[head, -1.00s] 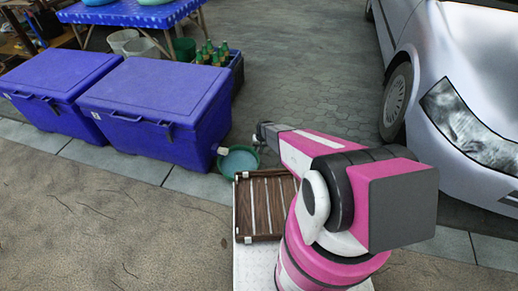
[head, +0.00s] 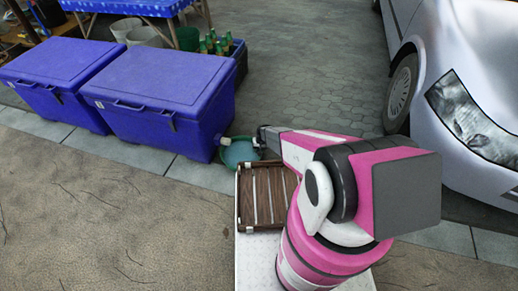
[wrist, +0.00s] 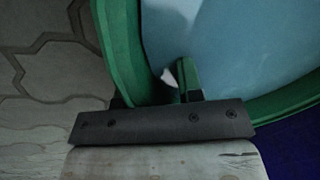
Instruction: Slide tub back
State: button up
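The green tub (head: 226,165) holds pale blue water and sits on the paving in front of the right blue cooler, below its white tap. My gripper (head: 263,143) is at the tub's right rim, partly hidden by my arm. In the wrist view, the green tub (wrist: 125,55) shows its rim running down between the dark fingers of my gripper (wrist: 152,95). One finger is outside the wall and one inside, over the water. The fingers stand apart; I see no clear grip on the rim.
Two blue coolers (head: 165,90) stand left of the tub, the nearer white tap (head: 225,140) over it. A crate of green bottles (head: 235,60) is behind. A slatted wooden crate (head: 262,205) is on my base. A silver car (head: 465,110) stands right; paving between is clear.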

grip_shut()
dwell(1.4)
